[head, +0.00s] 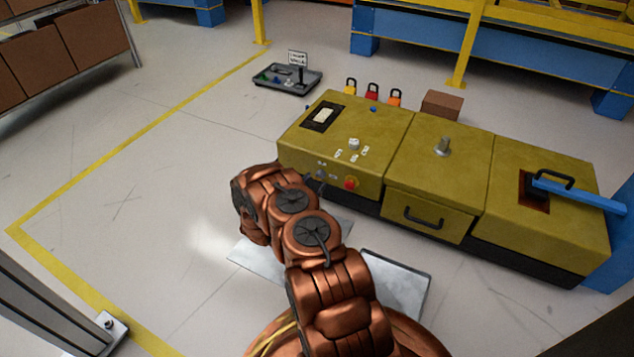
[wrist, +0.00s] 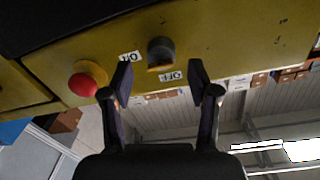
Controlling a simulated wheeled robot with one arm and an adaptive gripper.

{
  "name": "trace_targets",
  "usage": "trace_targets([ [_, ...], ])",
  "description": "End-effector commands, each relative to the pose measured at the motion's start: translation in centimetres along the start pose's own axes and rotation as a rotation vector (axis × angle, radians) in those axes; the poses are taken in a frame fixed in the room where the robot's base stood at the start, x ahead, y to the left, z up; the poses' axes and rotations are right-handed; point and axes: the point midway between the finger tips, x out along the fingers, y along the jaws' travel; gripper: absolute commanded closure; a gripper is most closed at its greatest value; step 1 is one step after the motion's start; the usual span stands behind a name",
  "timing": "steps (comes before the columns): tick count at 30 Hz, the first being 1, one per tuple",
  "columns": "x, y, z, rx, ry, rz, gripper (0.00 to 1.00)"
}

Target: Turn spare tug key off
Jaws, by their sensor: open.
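The yellow dashboard module (head: 300,140) stands on the floor. In the wrist view a dark grey knob (wrist: 161,50), which looks like the tug key switch, sits on its yellow front face. An ON label (wrist: 130,57) is beside it and an OFF label (wrist: 171,76) is close to it; both read upside down. My gripper (wrist: 160,80) is open, its two fingers apart on either side of the knob's line and seemingly short of it. I see no contact.
A red button (wrist: 84,84) sits left of the knob in the wrist view; it also shows in the head view (head: 350,183). Several padlocks (head: 371,91) and a brown box (head: 441,104) are behind the module. A grey tray (head: 285,78) lies at the back.

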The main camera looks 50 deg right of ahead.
Motion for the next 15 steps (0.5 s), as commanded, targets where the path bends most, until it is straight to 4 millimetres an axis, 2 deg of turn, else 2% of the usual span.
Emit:
trace_targets([
  [6,2.1,-0.1,0.1,0.003,0.001,-0.002,0.40],
  [15,2.8,-0.2,0.0,0.002,0.000,-0.003,0.40],
])
